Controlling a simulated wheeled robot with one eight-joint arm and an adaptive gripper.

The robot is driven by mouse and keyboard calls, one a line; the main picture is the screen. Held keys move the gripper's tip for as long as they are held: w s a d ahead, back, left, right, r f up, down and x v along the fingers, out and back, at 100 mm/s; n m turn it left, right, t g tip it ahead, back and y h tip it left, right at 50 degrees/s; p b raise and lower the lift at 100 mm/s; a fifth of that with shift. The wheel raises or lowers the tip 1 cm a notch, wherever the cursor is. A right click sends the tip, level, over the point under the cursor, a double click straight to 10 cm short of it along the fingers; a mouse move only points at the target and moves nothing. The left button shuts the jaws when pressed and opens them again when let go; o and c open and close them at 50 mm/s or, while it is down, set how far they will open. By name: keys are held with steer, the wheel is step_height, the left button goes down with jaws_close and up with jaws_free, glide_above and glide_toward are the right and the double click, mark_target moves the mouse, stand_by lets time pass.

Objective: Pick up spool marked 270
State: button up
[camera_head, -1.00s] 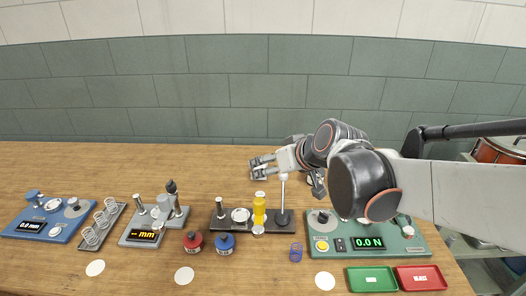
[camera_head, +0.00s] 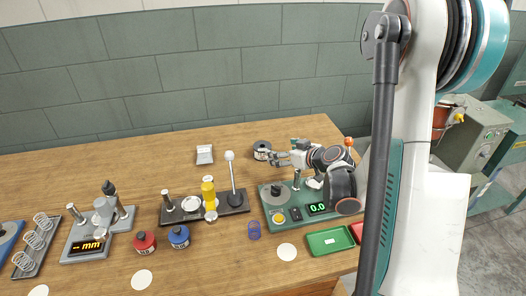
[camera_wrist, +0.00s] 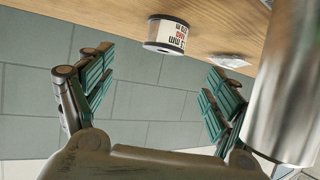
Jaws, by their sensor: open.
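A wire spool (camera_head: 262,150) with a dark rim stands at the back of the wooden table. The wrist view shows a spool (camera_wrist: 166,36) with a white label in black and red print. The label is upside down; I can read "mm" but cannot make out 270. My gripper (camera_head: 277,159) is close beside the spool, on its right and near side. In the wrist view my gripper (camera_wrist: 160,66) is open and empty, its teal-padded fingers spread wide. The spool is beyond the fingertips, roughly between them, and not touched.
A white packet (camera_head: 204,154) lies left of the spool. A green force tester (camera_head: 283,205) stands below my arm. A dark stand with an upright post (camera_head: 233,180) is on the near left. Red (camera_head: 145,243) and blue (camera_head: 179,237) pots stand nearer the front. The back left of the table is clear.

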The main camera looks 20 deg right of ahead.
steer(key=b, duration=0.2)
glide_toward(261, 146)
steer(key=x, duration=0.3)
steer(key=shift+d+f, duration=0.2)
steer(key=shift+f, duration=0.1)
steer(key=x, duration=0.1)
steer(key=b+x, duration=0.1)
steer(key=x, duration=0.1)
steer(key=b+x, duration=0.1)
steer(key=shift+w+a, duration=0.4)
steer(key=shift+w, duration=0.45)
steer(key=c, duration=1.5)
